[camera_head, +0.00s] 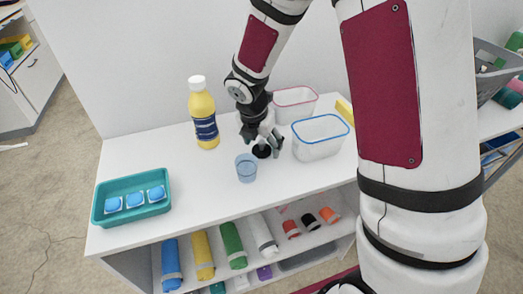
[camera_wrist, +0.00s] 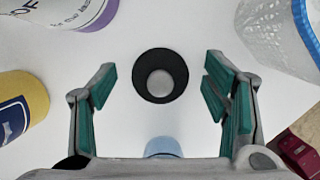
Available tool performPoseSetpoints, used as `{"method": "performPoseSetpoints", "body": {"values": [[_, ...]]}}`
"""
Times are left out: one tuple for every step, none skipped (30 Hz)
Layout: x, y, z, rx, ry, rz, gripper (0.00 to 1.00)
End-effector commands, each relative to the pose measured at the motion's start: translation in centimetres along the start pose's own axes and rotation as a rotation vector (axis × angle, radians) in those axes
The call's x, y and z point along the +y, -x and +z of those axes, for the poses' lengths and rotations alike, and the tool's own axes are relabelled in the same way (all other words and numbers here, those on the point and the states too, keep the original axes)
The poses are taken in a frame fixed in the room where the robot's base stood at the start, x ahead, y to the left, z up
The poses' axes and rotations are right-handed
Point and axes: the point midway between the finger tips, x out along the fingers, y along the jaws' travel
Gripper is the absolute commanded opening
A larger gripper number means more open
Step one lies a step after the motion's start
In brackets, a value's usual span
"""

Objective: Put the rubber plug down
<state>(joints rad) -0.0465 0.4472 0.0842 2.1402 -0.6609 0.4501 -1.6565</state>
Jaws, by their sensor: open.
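The rubber plug (camera_wrist: 160,76) is a round black piece with a grey centre. In the wrist view it lies on the white surface, between and a little beyond my fingertips. It also shows as a dark disc (camera_head: 262,151) under my gripper in the head view. My gripper (camera_wrist: 157,85) is open, with a green-padded finger on each side of the plug and a gap on both sides. In the head view my gripper (camera_head: 262,143) is low over the white shelf top (camera_head: 215,225).
A blue cup (camera_head: 246,168) stands close in front of the plug. A blue-rimmed clear container (camera_head: 320,140) is close on the right, a red-rimmed one (camera_head: 295,102) behind. A yellow bottle (camera_head: 203,115) stands left. A teal tray (camera_head: 131,199) holds blue items. The front middle is clear.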

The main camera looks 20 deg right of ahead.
Motion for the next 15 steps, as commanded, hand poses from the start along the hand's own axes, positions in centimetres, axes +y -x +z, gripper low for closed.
{"method": "performPoseSetpoints", "body": {"values": [[-0.01,0.03,0.0,0.0,0.0,0.0,0.69],[-0.01,0.04,0.0,0.0,0.0,0.0,0.64],[-0.01,0.04,0.0,0.0,0.0,0.0,0.55],[-0.01,0.04,0.0,0.0,0.0,0.0,0.48],[-0.01,0.04,0.0,0.0,0.0,0.0,0.42],[-0.01,0.04,0.0,0.0,0.0,0.0,0.33],[-0.02,0.04,0.0,0.0,0.0,0.0,0.26],[-0.02,0.04,0.0,0.0,0.0,0.0,0.2],[-0.01,0.04,0.0,0.0,0.0,0.0,0.2],[-0.02,0.04,0.0,0.0,0.0,0.0,0.2],[-0.02,0.04,0.0,0.0,0.0,0.0,0.2],[-0.02,0.04,0.01,0.0,0.0,0.0,0.16],[-0.02,0.04,0.01,0.0,0.0,0.0,0.15],[-0.02,0.04,0.01,0.0,0.0,0.0,0.15],[-0.02,0.04,0.01,0.0,0.0,0.0,0.15]]}}
